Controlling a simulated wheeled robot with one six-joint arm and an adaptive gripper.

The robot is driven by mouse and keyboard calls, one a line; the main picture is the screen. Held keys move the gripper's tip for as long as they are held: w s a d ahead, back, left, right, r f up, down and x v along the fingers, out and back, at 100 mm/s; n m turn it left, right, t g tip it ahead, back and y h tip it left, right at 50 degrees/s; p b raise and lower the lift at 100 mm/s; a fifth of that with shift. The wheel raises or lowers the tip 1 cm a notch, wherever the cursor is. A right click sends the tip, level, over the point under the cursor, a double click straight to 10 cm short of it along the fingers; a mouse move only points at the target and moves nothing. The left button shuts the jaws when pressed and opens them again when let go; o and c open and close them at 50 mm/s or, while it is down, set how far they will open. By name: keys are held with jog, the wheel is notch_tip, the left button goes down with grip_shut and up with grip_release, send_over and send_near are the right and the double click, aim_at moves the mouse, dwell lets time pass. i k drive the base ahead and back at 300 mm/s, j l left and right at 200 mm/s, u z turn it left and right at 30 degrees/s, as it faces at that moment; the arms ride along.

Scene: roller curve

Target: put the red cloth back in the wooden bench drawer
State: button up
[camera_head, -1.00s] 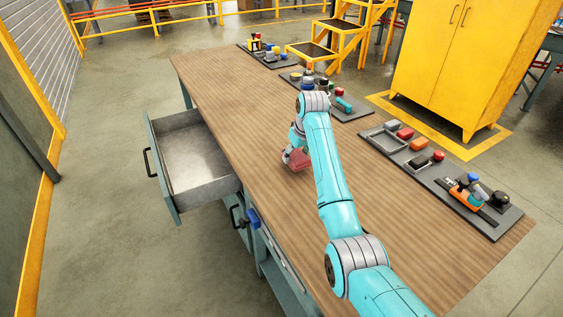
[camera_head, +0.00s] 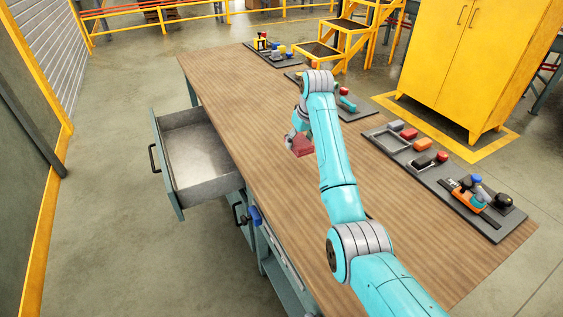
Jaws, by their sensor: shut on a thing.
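The red cloth (camera_head: 301,146) is a small folded dark red bundle above the wooden bench top (camera_head: 240,105). My gripper (camera_head: 297,139) is shut on it; the arm partly hides the fingers. The cloth seems to be clear of the bench top, though the height is hard to judge. The bench drawer (camera_head: 181,200) stands pulled out on the left side of the bench, to the left of my gripper. Its grey metal inside looks empty.
Trays with tools and coloured blocks (camera_head: 421,147) line the bench's right side. A blue clamp or vise part (camera_head: 255,216) sits at the left bench edge below the drawer. The bench top between my gripper and the drawer is clear. A yellow cabinet (camera_head: 470,60) stands behind.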

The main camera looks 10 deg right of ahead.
aim_at(203, 171)
jog(key=j, duration=0.6)
jog(key=i+j, duration=0.15)
jog(key=j, duration=0.15)
jog(key=i+j+z, duration=0.15)
jog(key=j, duration=0.2)
jog(key=i+j, duration=0.15)
jog(key=j, duration=0.2)
jog(key=i+j+z, duration=0.1)
jog(key=j, duration=0.2)
jog(key=i+j+z, duration=0.1)
jog(key=j, duration=0.25)
jog(key=i, duration=0.05)
